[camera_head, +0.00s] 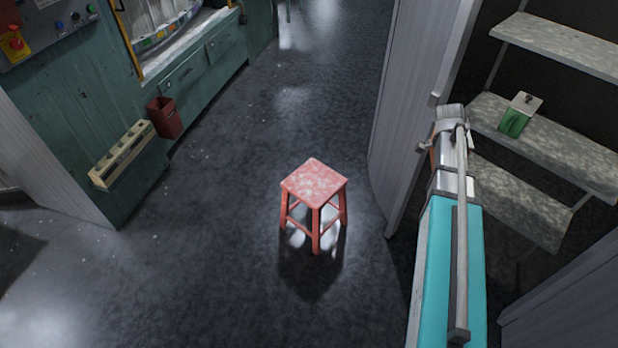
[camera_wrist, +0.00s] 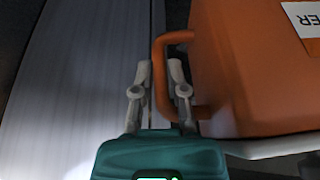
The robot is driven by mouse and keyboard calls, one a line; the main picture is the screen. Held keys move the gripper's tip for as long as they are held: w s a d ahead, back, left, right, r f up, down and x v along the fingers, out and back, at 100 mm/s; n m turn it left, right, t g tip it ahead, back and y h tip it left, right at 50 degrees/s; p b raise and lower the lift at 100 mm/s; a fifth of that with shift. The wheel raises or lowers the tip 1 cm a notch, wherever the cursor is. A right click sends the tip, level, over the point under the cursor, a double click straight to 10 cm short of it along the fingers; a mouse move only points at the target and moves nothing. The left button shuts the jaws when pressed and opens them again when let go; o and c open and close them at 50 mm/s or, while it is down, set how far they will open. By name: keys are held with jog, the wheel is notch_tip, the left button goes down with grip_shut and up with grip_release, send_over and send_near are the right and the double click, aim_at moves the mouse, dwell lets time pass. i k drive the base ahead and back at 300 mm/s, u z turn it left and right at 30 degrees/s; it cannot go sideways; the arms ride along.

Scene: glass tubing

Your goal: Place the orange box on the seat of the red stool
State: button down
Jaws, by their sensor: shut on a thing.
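The red stool (camera_head: 314,181) stands upright on the dark floor in the middle of the head view, its square, worn seat bare. The orange box (camera_wrist: 245,75) fills the right of the wrist view, with a white label (camera_wrist: 306,20) and a side handle (camera_wrist: 160,60). My gripper (camera_wrist: 160,78) is shut on that handle, with a finger on each side. In the head view my arm hides the gripper and nearly all of the box; only a small orange-brown patch shows beside the wrist. A pale edge runs below the box; I cannot tell whether they touch.
Grey shelves (camera_head: 545,140) stand at the right, holding a green container (camera_head: 517,115). A pale door panel (camera_head: 410,100) stands between my arm and the stool. A green cabinet (camera_head: 75,120) with a wooden rack (camera_head: 120,155) and red bin (camera_head: 165,118) lines the left. Floor around the stool is clear.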

aim_at(315, 180)
jog(key=u, duration=0.2)
jog(key=i, duration=1)
jog(key=u, duration=0.45)
